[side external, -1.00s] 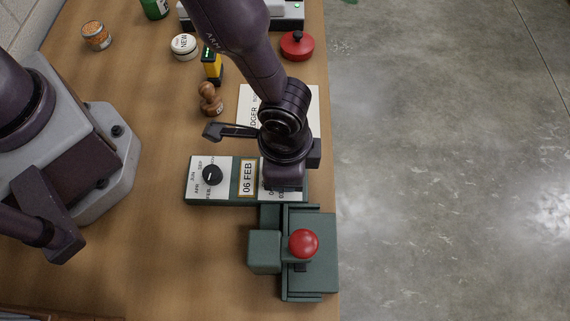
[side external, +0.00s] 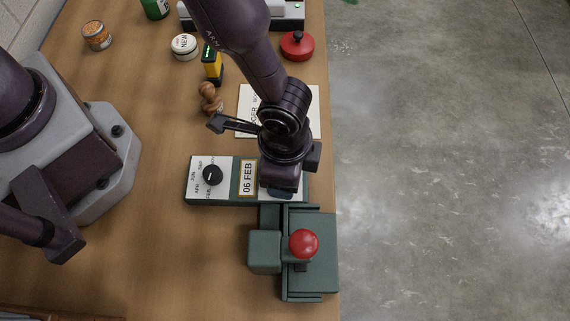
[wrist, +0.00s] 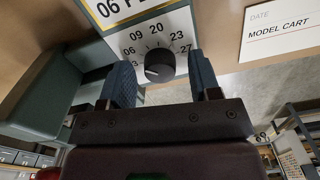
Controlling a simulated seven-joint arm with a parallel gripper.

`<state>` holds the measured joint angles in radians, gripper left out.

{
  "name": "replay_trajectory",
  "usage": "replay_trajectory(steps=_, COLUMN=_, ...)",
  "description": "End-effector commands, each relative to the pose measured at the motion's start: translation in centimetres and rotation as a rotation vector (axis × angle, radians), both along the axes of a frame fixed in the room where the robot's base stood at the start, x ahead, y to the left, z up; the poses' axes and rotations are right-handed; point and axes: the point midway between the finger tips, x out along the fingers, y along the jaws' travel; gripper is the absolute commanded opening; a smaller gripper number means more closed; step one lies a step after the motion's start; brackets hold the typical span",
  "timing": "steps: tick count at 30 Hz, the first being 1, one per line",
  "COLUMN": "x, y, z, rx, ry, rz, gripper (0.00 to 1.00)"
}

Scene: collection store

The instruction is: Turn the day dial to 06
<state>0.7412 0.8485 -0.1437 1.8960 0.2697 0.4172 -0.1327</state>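The day dial (wrist: 160,66) is a black round knob on a white face with 06, 09, 20, 23 and 27 readable; its white mark points left, and the lower face is hidden. In the wrist view my gripper (wrist: 161,60) is open, one finger on each side of the knob, with small gaps visible. In the side view my gripper (side external: 281,190) is over the right end of the green date unit (side external: 232,196) and hides the day dial. The date window (side external: 248,177) reads 06 FEB.
The month dial (side external: 212,175) is at the unit's left end. A green press with a red knob (side external: 303,243) stands just in front. The table's right edge is close.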

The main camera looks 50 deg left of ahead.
Motion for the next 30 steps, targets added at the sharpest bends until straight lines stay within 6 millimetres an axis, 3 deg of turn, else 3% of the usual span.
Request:
replay_trajectory(steps=6, x=0.0, y=0.0, z=0.1, rx=-0.002, ry=-0.001, rz=0.0, gripper=0.57)
replay_trajectory(steps=10, x=0.1, y=-0.1, z=1.2, rx=-0.004, ry=-0.003, rz=0.001, gripper=0.57)
replay_trajectory(steps=24, x=0.1, y=0.0, z=10.7, rx=-0.003, ry=-0.004, rz=0.001, gripper=0.57)
replay_trajectory(steps=30, x=0.0, y=-0.1, z=12.7, rx=-0.002, ry=-0.002, rz=0.0, gripper=0.57)
